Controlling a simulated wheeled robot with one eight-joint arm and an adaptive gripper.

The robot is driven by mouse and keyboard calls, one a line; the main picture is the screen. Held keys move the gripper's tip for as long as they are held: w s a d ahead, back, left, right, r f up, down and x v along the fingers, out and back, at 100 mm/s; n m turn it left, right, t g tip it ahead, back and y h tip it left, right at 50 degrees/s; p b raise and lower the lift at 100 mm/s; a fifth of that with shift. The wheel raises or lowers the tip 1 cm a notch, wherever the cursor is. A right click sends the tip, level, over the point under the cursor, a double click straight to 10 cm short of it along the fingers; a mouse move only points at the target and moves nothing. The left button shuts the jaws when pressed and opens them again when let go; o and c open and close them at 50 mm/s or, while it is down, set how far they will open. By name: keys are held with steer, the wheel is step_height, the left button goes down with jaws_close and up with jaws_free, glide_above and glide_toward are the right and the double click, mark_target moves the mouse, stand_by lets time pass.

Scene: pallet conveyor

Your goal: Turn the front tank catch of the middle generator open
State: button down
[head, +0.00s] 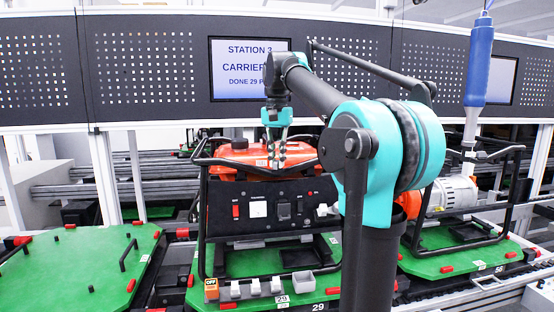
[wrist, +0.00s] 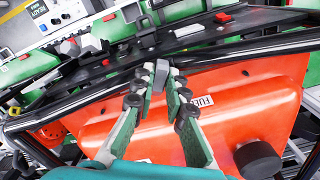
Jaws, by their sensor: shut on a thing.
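The middle generator has an orange-red tank (head: 240,155) inside a black tube frame, above a black front panel (head: 258,207) with a red switch. In the wrist view the tank (wrist: 250,95) bears a FUEL label and a dark round knob. My gripper (head: 276,162) points down at the tank's front edge. In the wrist view my gripper (wrist: 160,82) has its fingertips closed on both sides of a small grey tank catch (wrist: 161,75) beside the black frame bar. The fingers partly hide the catch, and its turn angle is hard to tell.
The generator stands on a green pallet (head: 240,262) with several small parts along its front. A green pallet (head: 75,270) with handles lies at left. A partly built generator (head: 455,195) stands at right, under a hanging blue tool (head: 479,60). My arm hides part of the right side.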

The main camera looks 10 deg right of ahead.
mark_target(277, 161)
steer(key=m, duration=0.6)
steer(key=shift+m, duration=0.3)
steer(key=m, duration=0.5)
steer(key=shift+m, duration=0.3)
steer(key=c, duration=1.5)
jaws_free()
steer(key=shift+c, duration=0.2)
steer(key=shift+r, duration=0.15)
step_height(277, 161, up, 12)
steer(key=shift+f, duration=0.2)
